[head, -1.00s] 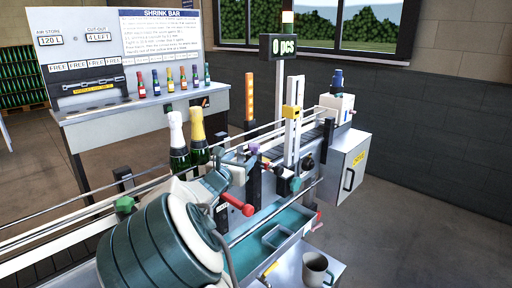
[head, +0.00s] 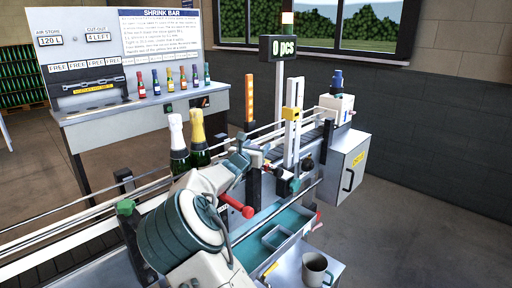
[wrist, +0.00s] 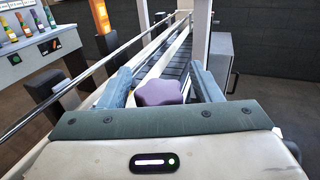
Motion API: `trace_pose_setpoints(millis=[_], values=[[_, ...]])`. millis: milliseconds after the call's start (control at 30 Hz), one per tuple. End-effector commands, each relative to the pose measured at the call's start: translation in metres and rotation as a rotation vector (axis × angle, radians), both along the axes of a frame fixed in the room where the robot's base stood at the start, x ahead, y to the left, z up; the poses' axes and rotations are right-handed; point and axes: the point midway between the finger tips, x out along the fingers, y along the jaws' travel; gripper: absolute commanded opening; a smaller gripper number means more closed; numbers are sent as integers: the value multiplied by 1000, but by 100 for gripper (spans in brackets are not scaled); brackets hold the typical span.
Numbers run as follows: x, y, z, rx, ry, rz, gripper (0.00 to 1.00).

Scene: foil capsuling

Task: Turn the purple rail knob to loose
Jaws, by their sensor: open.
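The purple rail knob (wrist: 158,92) is a lobed, rounded knob low in the middle of the wrist view, in front of the conveyor. My gripper (wrist: 160,76) is open, with one grey-green finger on each side of the knob. A gap shows between the knob and the right finger; contact with the left finger is hard to tell. In the head view my gripper (head: 248,160) is at the near side of the conveyor and hides the knob. The knob's pointer or markings cannot be seen.
Two bottles, one white-topped (head: 178,145) and one gold-topped (head: 198,140), stand on the conveyor left of my gripper. A red handle (head: 238,205) is just below it. A green knob (head: 125,207) is nearer left. Metal guide rails (wrist: 95,75) run along the conveyor.

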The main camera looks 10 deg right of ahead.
Motion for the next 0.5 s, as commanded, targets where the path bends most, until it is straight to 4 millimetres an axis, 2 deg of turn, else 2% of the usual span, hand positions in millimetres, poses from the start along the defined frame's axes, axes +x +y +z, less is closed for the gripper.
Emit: trace_pose_setpoints(millis=[33,67,200,500], values=[[0,0,0,0,0,0,58],[0,0,0,0,0,0,52],[0,0,0,0,0,0,14],[0,1,-5,3,-1,17,13]])
